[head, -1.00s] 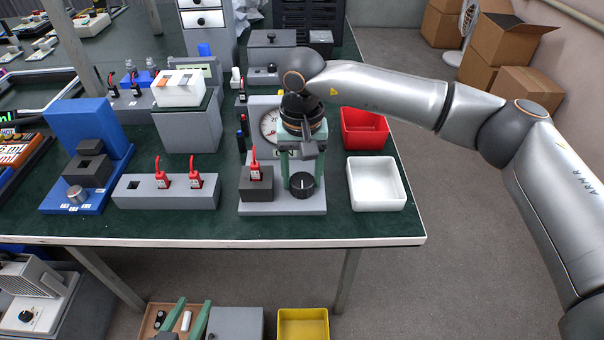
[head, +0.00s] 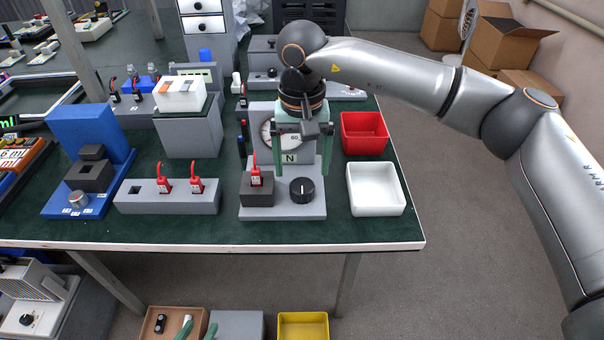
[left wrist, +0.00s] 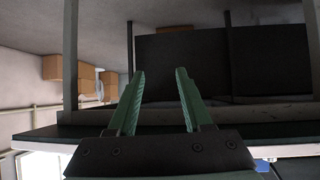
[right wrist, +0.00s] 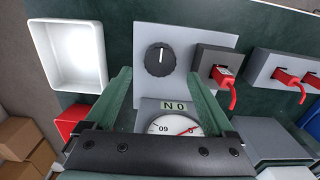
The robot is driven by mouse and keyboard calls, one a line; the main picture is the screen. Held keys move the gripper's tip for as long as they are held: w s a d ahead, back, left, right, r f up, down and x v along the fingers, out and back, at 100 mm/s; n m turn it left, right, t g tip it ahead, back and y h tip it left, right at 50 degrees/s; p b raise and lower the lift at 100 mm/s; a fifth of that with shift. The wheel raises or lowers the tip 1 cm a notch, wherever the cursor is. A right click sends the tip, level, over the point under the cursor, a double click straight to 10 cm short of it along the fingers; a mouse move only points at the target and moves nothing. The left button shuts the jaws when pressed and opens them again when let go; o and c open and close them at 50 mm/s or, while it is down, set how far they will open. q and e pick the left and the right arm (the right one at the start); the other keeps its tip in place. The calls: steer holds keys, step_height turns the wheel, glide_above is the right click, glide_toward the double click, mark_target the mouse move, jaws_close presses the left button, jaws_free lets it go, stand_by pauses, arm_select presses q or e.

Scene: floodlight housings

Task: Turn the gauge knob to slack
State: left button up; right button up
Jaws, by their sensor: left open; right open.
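The black gauge knob (head: 302,190) with a white mark sits on the front of a grey gauge stand (head: 300,211). In the right wrist view the knob (right wrist: 160,59) is beyond and between my fingertips, apart from them. Behind it are a label (right wrist: 175,107) reading "N 0" and a round white dial (right wrist: 174,125) with a red needle, partly cut off. My right gripper (head: 301,172) is open and empty above the stand. My left gripper (head: 197,331) is open and low at the bottom edge; its fingers (left wrist: 158,75) are empty in the left wrist view.
A dark block with a red plug (head: 257,190) stands left of the knob. A white tray (head: 375,209) and a red bin (head: 364,133) are to the right. A grey block with two red plugs (head: 140,197) lies left. A yellow bin (head: 303,315) is below the table.

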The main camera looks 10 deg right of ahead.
mark_target(302, 183)
arm_select(q)
steer(key=s+f+g, duration=0.1)
steer(key=s+f+p, duration=0.1)
steer(key=shift+s+d+f+g, duration=0.1)
steer(key=shift+s+d+g, duration=0.05)
steer(key=shift+s+g, duration=0.2)
arm_select(e)
step_height(302, 183, up, 8)
steer(key=shift+f, duration=0.15)
